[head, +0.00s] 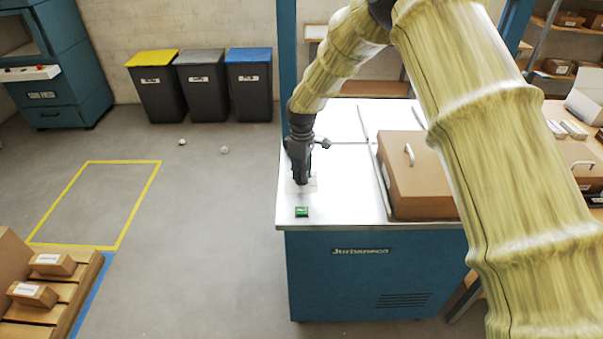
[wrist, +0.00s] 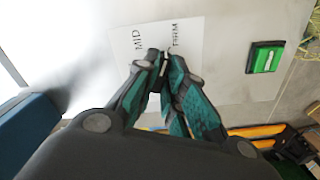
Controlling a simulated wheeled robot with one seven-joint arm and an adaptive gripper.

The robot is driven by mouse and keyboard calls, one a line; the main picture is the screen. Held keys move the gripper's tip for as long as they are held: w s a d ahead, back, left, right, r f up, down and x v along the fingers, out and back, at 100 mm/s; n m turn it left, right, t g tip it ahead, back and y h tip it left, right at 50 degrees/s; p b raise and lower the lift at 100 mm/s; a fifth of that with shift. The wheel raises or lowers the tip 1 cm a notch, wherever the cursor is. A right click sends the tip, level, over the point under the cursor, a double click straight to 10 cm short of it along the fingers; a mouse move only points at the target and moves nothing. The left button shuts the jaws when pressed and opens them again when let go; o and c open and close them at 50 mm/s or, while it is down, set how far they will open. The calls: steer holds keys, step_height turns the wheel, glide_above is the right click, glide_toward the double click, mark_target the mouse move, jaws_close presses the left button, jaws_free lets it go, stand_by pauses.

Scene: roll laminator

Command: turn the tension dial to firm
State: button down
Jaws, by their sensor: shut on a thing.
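My gripper (head: 302,181) reaches down to the left part of the laminator's white top (head: 345,190). In the wrist view its teal-lined fingers (wrist: 160,60) come together at the tips, shut on the tension dial, which they hide almost wholly. The dial's pointer cannot be made out. The white label plate (wrist: 185,78) lies around the fingertips, with MID printed to their upper left and FIRM just above and right of them.
A green switch (head: 301,211) sits near the front edge of the top, close to the gripper; it also shows in the wrist view (wrist: 265,57). A brown cover with a handle (head: 415,175) stands to the right. Floor to the left is mostly clear.

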steer(key=shift+m, duration=0.6)
steer(key=c, duration=1.5)
jaws_free()
step_height(320, 180, up, 12)
